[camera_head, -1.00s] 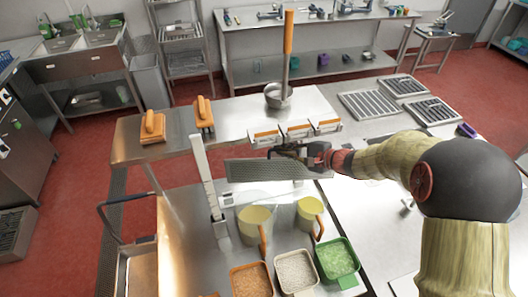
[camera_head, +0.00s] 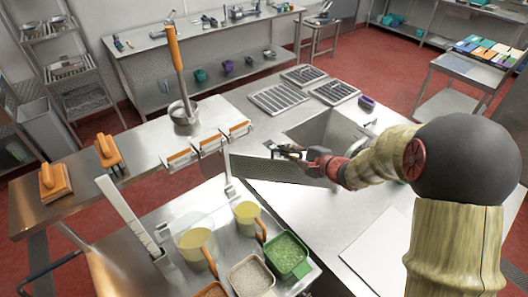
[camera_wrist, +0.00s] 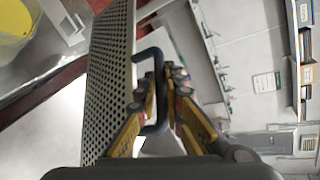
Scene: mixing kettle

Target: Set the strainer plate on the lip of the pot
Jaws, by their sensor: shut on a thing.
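The strainer plate (camera_head: 275,168) is a flat grey perforated sheet, held off the table to the right of the raised shelf. In the wrist view, the plate (camera_wrist: 108,85) stands edge-up along the left of the fingers. My gripper (camera_head: 287,152) is shut on its dark bent handle; the fingers (camera_wrist: 160,92) close around the handle bar in the wrist view. A small steel pot-like vessel (camera_head: 183,112) with a long orange handle rising from it stands on the raised shelf. I cannot tell whether this is the task's pot; no other pot shows clearly.
Two jugs of yellow content (camera_head: 196,243) (camera_head: 247,214) and tubs of green (camera_head: 287,254) and white (camera_head: 250,277) food stand at the front. A sink (camera_head: 330,132) lies behind my gripper. A pale board (camera_head: 376,252) lies on the open counter at right.

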